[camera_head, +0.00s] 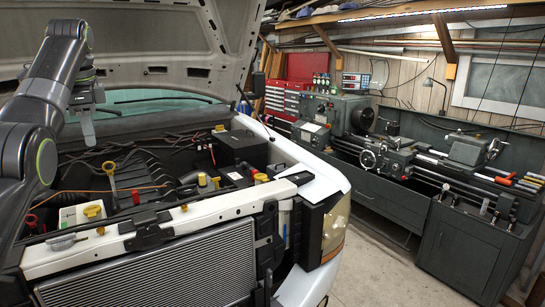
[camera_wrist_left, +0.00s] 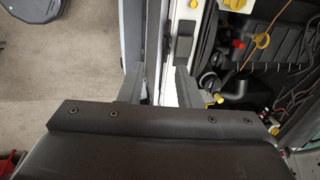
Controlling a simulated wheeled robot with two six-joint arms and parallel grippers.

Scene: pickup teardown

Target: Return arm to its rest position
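My left arm (camera_head: 40,105) comes in from the left of the head view, raised over the pickup's open engine bay. Its gripper (camera_head: 87,125) points down above the back left of the bay, clear of the parts below. In the left wrist view the two grey fingers (camera_wrist_left: 160,85) stand apart, with nothing between them. The white front panel of the pickup (camera_wrist_left: 167,60) and the dark engine parts show beyond them. My right arm and gripper are not in view.
The raised hood (camera_head: 140,50) is behind and above my left arm. The engine bay holds a dipstick with a yellow handle (camera_head: 110,170), a black box (camera_head: 240,147) and yellow caps (camera_head: 93,211). The radiator (camera_head: 170,275) is in front. A lathe (camera_head: 400,160) stands right, beyond bare floor.

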